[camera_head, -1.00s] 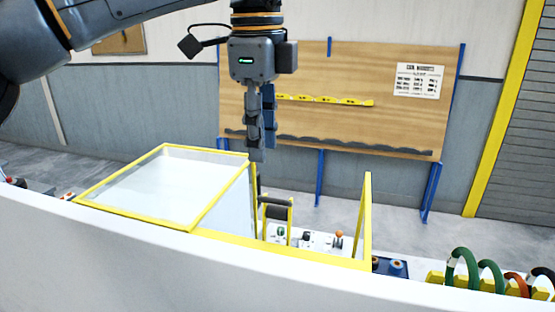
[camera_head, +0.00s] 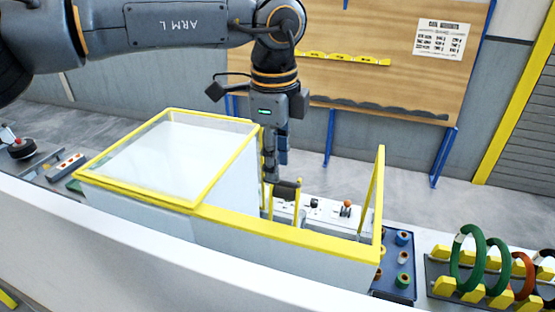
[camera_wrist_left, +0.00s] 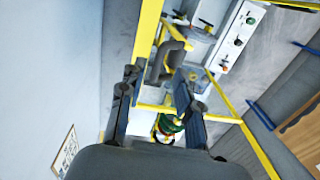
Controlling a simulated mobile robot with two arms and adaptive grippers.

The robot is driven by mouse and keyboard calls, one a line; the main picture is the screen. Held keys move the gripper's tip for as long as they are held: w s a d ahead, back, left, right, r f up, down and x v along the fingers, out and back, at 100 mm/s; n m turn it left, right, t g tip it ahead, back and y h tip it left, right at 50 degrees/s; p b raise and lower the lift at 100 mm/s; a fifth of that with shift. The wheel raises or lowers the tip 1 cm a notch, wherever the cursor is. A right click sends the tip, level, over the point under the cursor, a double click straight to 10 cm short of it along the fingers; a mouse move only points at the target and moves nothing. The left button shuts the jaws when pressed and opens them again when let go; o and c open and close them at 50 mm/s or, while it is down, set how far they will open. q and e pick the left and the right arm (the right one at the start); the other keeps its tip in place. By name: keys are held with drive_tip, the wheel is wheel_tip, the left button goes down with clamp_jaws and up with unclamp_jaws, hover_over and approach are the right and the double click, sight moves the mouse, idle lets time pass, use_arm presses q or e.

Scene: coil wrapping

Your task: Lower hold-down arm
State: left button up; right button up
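A dark handle (camera_head: 287,184) on a yellow upright stands inside the yellow-edged guard; it looks like part of the hold-down arm, the rest of which is hidden. My left gripper (camera_head: 274,178) points down at the handle. In the left wrist view its two fingers (camera_wrist_left: 157,78) are apart, with the dark handle (camera_wrist_left: 166,62) just ahead between their tips. I cannot tell whether they touch it. A green coil (camera_wrist_left: 168,124) shows below, between the fingers. My right gripper is not in view.
The guard's clear-topped cover (camera_head: 170,160) stands left of the gripper, and a yellow-framed panel (camera_head: 376,195) stands to its right. A control panel with an orange knob (camera_head: 346,208) lies behind.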

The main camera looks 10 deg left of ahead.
use_arm(q)
drive_tip(key=shift+f, duration=0.55)
drive_tip(key=shift+f+p, duration=0.3)
drive_tip(key=shift+f, duration=0.5)
clamp_jaws()
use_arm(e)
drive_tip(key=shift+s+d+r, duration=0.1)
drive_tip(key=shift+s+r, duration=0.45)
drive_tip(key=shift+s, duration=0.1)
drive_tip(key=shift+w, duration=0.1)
